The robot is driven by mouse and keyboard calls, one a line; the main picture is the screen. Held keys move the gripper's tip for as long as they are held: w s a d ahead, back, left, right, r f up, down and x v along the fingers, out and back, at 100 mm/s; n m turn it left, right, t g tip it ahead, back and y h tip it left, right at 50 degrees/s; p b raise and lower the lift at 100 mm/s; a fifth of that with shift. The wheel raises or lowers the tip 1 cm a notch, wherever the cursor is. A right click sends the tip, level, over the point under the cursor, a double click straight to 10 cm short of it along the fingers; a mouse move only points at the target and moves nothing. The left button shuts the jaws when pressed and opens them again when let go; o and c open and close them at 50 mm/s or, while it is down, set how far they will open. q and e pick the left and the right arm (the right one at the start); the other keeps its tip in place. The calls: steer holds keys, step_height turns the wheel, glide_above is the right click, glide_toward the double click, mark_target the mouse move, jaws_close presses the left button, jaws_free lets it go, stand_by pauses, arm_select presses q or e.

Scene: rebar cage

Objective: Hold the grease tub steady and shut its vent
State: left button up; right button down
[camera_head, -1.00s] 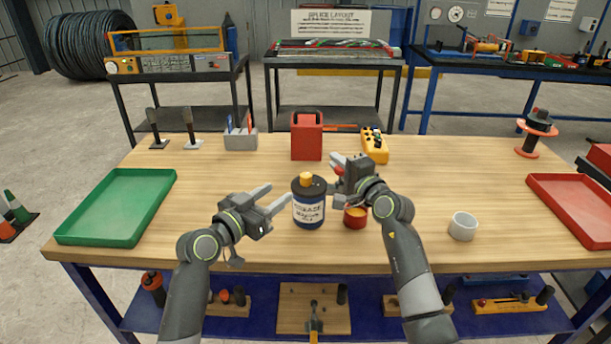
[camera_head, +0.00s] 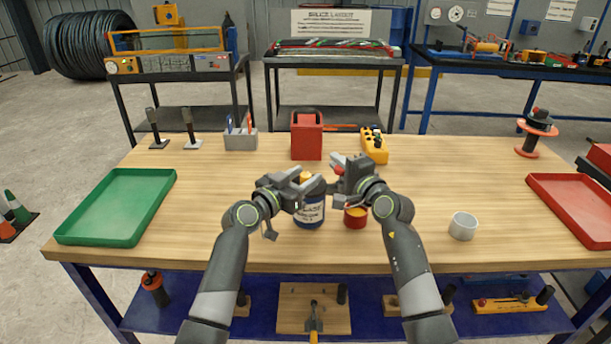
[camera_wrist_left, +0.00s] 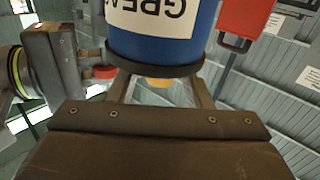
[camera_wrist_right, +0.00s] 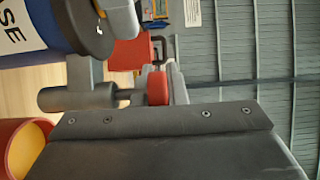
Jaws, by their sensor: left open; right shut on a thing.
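The grease tub (camera_head: 311,214) is a blue upright tub with a white label, a black lid and a yellow-orange cap (camera_wrist_left: 159,82). It stands on the bench between my grippers. My left gripper (camera_head: 300,184) is open at the tub's top; in the left wrist view its fingers reach up on either side of the cap. Whether they touch it I cannot tell. My right gripper (camera_head: 339,178) is shut on a small grey cylindrical piece (camera_wrist_right: 75,98) with a red end (camera_wrist_right: 157,88), just right of the tub. The vent's state is not clear.
A red cup (camera_head: 355,218) with orange contents stands close under my right gripper. A white cup (camera_head: 463,227) is farther right. A green tray (camera_head: 117,206) and red tray (camera_head: 575,205) lie at the sides.

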arm_select(q)
steer(key=shift+w+d, duration=0.3)
steer(key=shift+w, duration=0.05)
steer(key=c, duration=0.9)
steer(key=shift+c, duration=0.2)
steer(key=shift+n+t+y, duration=0.3)
steer(key=shift+f+n+t+y, duration=0.1)
steer(key=shift+n+t+y, duration=0.6)
steer(key=shift+y, duration=0.4)
steer(key=shift+n+t+y, duration=0.6)
steer(key=shift+n+y, duration=0.6)
steer(key=shift+y, duration=0.4)
